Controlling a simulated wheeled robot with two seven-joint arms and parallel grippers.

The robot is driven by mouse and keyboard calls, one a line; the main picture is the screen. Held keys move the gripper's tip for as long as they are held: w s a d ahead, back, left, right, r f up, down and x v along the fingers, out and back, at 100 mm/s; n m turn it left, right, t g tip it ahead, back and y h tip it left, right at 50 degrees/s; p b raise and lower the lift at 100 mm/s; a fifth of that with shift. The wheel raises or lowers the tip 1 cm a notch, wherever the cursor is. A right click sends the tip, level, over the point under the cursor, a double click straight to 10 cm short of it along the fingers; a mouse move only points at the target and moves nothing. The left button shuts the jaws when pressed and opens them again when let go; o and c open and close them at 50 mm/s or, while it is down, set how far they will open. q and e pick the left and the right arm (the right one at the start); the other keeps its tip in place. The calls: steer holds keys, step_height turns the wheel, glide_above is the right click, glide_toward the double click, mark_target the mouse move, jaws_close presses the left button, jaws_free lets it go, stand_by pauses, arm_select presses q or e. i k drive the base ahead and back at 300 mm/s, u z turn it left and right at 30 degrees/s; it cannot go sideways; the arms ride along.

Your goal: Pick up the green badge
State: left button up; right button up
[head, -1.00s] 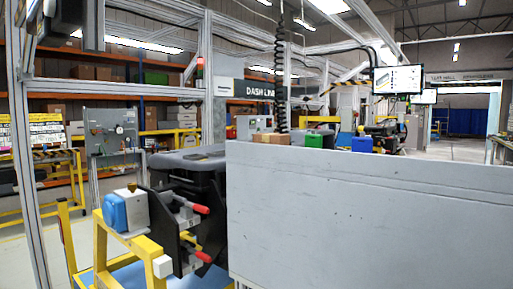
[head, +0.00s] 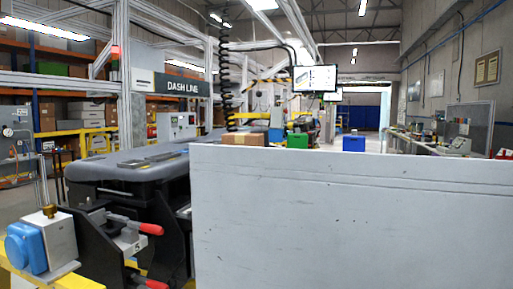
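No green badge can be made out in the head view. A small green box (head: 297,141) shows just above the top edge of a large grey panel (head: 350,225), but I cannot tell that it is a badge. A dark grey dashboard module (head: 135,165) rests on a fixture at the left, with a red-handled clamp (head: 135,224) in front of it. Neither of my grippers is in view. The grey panel hides whatever lies behind it.
The grey panel fills the lower right, close to me. A brown box (head: 243,138) and a blue box (head: 353,143) show above its edge. A blue-capped device (head: 28,246) stands on a yellow frame at lower left. A workbench (head: 432,145) lies along the right wall.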

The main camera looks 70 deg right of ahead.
mark_target(297, 140)
steer(key=z, duration=1.8)
